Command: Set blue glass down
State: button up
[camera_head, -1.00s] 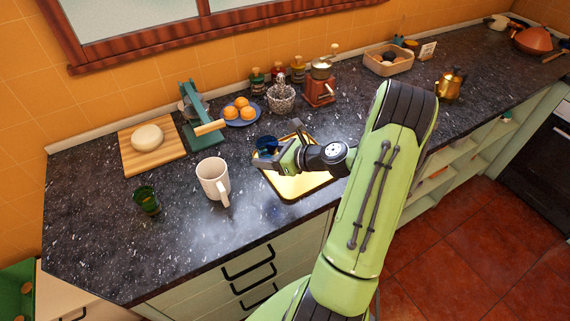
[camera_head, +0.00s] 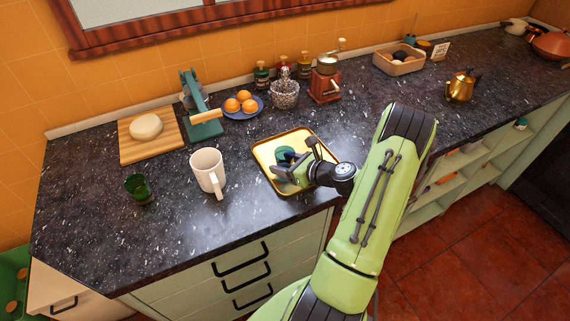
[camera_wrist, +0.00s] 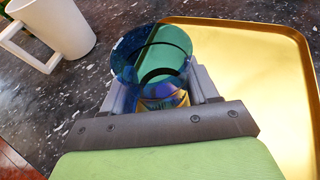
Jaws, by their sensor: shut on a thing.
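The blue glass (camera_wrist: 152,58) sits between the two fingers of my gripper (camera_wrist: 155,90) in the wrist view, and the fingers are shut on it. In the head view the blue glass (camera_head: 284,154) is partly hidden by my gripper (camera_head: 292,166). Both are over the gold tray (camera_head: 262,152), which lies on the dark counter. In the wrist view the gold tray (camera_wrist: 250,70) spreads under and to the right of the glass. I cannot tell whether the glass base touches the tray.
A white mug (camera_head: 207,170) stands left of the tray, with a green glass (camera_head: 138,188) further left. The right part of the tray is bare.

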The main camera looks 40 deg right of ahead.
jog(key=shift+f, duration=0.15)
jog(key=o, duration=1.1)
